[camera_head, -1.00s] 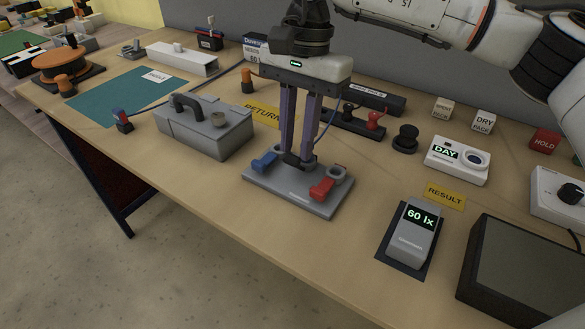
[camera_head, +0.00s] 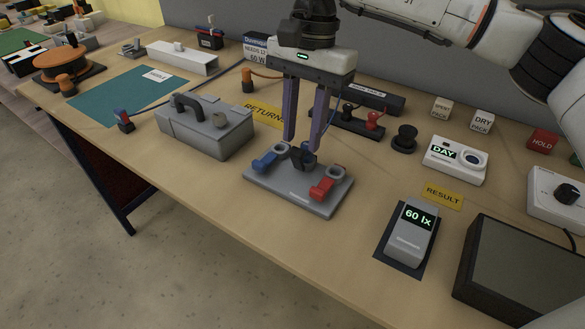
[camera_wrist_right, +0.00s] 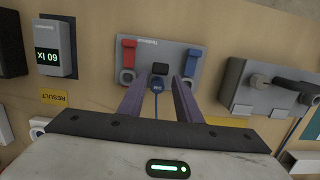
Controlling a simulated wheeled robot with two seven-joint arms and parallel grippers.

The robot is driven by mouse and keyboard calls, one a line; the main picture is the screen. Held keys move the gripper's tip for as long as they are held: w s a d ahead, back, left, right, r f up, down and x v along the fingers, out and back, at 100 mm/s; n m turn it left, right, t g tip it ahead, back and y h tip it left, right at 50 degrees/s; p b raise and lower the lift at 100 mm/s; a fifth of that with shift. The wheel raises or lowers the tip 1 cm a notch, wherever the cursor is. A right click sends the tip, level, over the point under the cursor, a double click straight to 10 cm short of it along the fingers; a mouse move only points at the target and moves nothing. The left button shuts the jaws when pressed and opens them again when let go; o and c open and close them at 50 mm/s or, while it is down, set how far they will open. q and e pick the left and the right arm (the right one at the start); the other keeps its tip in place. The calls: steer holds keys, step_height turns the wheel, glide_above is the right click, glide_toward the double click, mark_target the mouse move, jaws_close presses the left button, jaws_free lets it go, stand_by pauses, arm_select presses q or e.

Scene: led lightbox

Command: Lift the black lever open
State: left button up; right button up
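A grey plate (camera_head: 290,196) on the table carries a blue lever (camera_head: 264,162), a red lever (camera_head: 322,188) and, between them, the black lever (camera_head: 297,154). The black lever looks short and raised, while the blue and red ones lie low. In the right wrist view the black lever (camera_wrist_right: 160,69) shows as a small block, with a blue plug and cable (camera_wrist_right: 157,86) beside it. My right gripper (camera_head: 302,146) is open, its fingers pointing down on either side of the black lever, with a gap visible to it. My left gripper is not in view.
A grey box with a handle (camera_head: 206,132) stands left of the plate. A light meter reading 60 lx (camera_head: 411,232) and a dark panel (camera_head: 525,270) are at right. Binding posts on a black block (camera_head: 352,120) and a round black knob (camera_head: 405,139) stand behind.

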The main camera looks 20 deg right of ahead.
steer(key=shift+o, duration=0.7)
steer(key=shift+s, duration=0.1)
steer(key=shift+d+r+p, duration=0.15)
steer(key=shift+r+p, duration=1.4)
steer(key=shift+r, duration=0.3)
steer(key=r+p, duration=0.3)
steer(key=r, duration=0.1)
steer(key=shift+w+d, duration=0.2)
steer(key=shift+w, duration=0.1)
